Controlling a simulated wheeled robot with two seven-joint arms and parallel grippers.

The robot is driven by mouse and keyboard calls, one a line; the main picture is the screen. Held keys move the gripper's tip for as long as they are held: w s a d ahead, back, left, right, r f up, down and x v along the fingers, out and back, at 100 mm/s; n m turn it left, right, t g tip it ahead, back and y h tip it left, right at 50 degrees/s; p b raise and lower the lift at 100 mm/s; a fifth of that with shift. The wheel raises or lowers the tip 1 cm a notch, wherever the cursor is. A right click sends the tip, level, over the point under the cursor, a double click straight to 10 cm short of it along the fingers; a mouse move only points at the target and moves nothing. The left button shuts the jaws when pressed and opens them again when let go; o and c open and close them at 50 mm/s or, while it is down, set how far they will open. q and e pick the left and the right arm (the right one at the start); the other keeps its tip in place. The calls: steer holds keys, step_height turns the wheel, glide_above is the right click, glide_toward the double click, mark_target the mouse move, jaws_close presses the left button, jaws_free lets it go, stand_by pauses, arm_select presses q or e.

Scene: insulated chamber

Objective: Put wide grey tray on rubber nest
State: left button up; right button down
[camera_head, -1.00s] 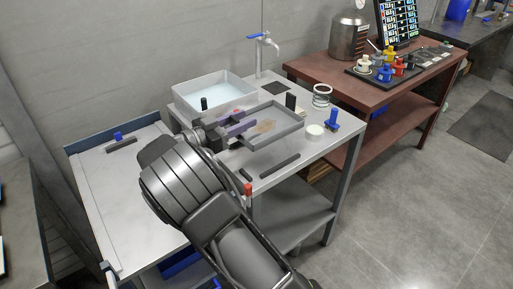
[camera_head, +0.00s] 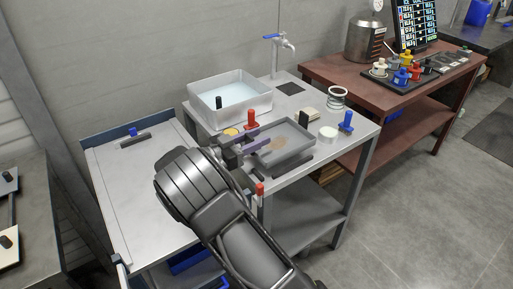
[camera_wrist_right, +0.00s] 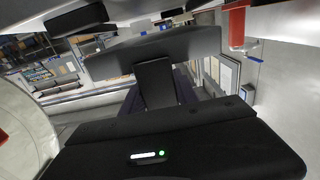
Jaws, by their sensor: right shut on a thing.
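The wide grey tray (camera_head: 305,131) is a shallow rectangle with a raised rim and a brownish patch on its floor. It is level, at or just above the metal table top. My right gripper (camera_head: 243,146) is shut on its left side, with purple-grey fingers at the rim. A dark strip (camera_head: 292,168) along the tray's front edge and a black upright block (camera_head: 304,119) at its back right may belong to the rubber nest; the tray hides what is beneath. Contact with the table is unclear. My left gripper is not in view.
A white basin of water (camera_head: 224,105) stands behind left, near a tap (camera_head: 278,50). A red-handled item (camera_head: 251,119) is close behind the tray. A white round piece (camera_head: 328,133) and a blue-handled item (camera_head: 346,122) stand right of it. The left metal counter (camera_head: 125,185) is mostly clear.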

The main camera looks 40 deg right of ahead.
steer(key=shift+f, duration=1.75)
steer(key=shift+f, duration=0.2)
steer(key=c, duration=0.9)
jaws_free()
steer(key=shift+r, duration=0.1)
steer(key=shift+r, duration=0.15)
steer(key=shift+a, duration=0.3)
steer(key=a+b, duration=0.1)
steer(key=a, duration=1)
steer(key=shift+w+a, duration=0.15)
steer(key=shift+a, duration=0.05)
